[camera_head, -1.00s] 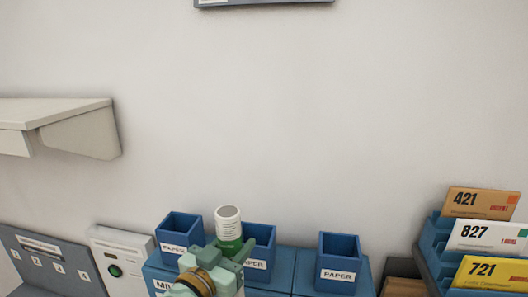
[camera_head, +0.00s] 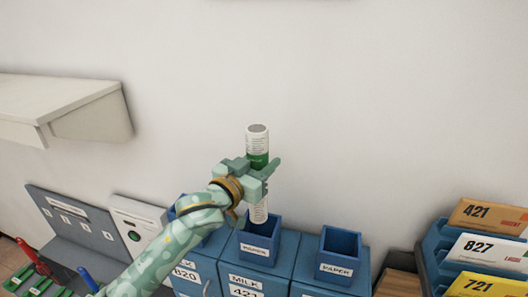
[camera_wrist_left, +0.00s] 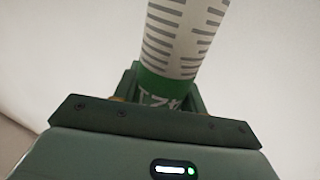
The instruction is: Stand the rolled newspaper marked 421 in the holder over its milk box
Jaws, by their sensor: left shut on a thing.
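The rolled newspaper (camera_head: 257,142) is white with a green band and is held upright. My left gripper (camera_head: 260,172) is shut on it around the band. The wrist view shows the roll (camera_wrist_left: 185,35) between the fingers, with the band's marking partly hidden and not readable. The newspaper's lower end is over the blue paper holder (camera_head: 259,252) on the milk box marked 421 (camera_head: 246,282); the end seems at or just behind the holder's opening, and I cannot tell how deep it is. My right gripper is not in view.
Another paper holder (camera_head: 339,257) stands to the right, and one above the box marked 820 (camera_head: 185,272) is partly behind my arm. A rack with envelopes (camera_head: 432,248) is at the far right. A shelf (camera_head: 60,105) juts from the wall at left.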

